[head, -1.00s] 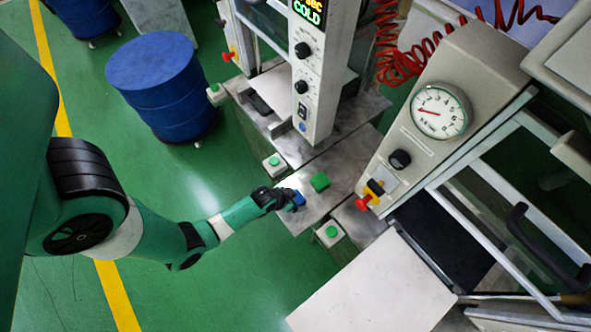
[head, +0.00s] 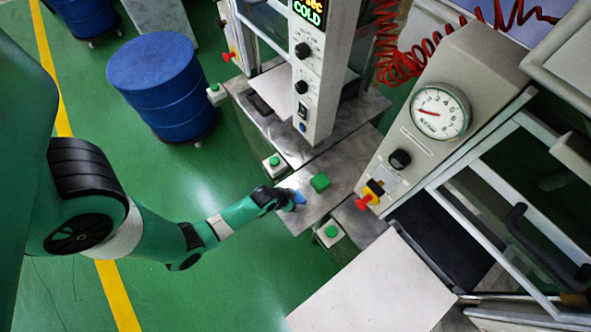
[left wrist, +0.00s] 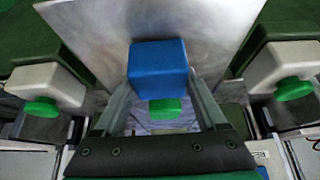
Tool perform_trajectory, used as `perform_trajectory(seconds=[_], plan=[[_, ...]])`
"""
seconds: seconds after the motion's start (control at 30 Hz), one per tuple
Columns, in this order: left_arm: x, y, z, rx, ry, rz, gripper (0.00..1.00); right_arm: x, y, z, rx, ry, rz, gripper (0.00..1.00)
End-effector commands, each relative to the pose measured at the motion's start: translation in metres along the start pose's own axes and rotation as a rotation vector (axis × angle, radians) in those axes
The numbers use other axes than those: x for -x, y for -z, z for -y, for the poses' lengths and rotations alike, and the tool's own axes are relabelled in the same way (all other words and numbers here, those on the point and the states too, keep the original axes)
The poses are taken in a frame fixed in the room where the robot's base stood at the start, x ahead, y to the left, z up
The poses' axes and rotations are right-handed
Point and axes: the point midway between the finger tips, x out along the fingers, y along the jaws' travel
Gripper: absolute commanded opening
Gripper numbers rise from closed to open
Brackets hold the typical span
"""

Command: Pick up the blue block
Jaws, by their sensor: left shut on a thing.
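The blue block (head: 299,198) is at the tip of my left gripper (head: 291,199), by the front left part of the metal table. In the left wrist view the blue block (left wrist: 158,66) sits between the two fingers of my left gripper (left wrist: 160,85), which are shut on it. The gripper hides part of the block in the head view. Whether the block is clear of the table, I cannot tell. My right gripper is not in view.
A green block (head: 320,182) lies on the metal table (head: 318,206), just beyond the blue one. Green button boxes (head: 331,232) flank the table's edge. A press column (head: 318,90) and a gauge machine (head: 425,135) stand behind. A blue drum (head: 165,90) stands on the floor.

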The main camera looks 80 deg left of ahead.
Motion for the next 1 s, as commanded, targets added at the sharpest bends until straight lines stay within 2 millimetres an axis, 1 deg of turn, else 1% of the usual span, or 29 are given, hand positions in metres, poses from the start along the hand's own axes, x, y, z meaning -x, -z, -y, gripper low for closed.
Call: perform_trajectory(seconds=[0.17, 0.2, 0.27, 0.37, 0.4, 0.47, 0.5, 0.6, 0.7, 0.8, 1.0], plan=[[0.02, 0.013, 0.0, 0.0, 0.001, -0.006, 0.0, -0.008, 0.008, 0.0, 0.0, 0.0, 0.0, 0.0], [0.026, 0.017, 0.0, 0.0, 0.001, -0.007, 0.0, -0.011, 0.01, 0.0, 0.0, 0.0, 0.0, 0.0], [0.039, 0.014, -0.003, -0.001, 0.0, -0.004, 0.0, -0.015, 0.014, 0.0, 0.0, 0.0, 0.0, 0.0], [0.068, 0.01, -0.008, -0.003, -0.001, -0.004, 0.0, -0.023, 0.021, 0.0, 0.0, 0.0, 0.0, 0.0], [0.081, 0.008, -0.011, -0.003, -0.001, -0.003, 0.0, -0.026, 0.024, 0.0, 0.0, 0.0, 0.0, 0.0], [0.1, 0.005, -0.015, -0.004, -0.001, -0.004, 0.0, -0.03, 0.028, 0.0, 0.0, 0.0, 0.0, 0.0], [0.111, 0.001, -0.017, -0.005, -0.002, -0.002, 0.0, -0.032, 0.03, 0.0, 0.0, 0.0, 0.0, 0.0], [0.133, -0.021, -0.027, -0.009, -0.004, 0.001, 0.0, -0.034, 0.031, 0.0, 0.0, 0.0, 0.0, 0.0], [0.154, -0.035, -0.034, -0.01, -0.004, -0.001, 0.0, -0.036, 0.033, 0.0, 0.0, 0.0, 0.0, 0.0], [0.167, -0.044, -0.039, -0.007, -0.003, -0.001, 0.0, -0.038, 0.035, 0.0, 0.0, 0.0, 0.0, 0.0], [0.176, -0.051, -0.042, -0.002, -0.002, -0.004, 0.0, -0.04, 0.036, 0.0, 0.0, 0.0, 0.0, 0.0]])
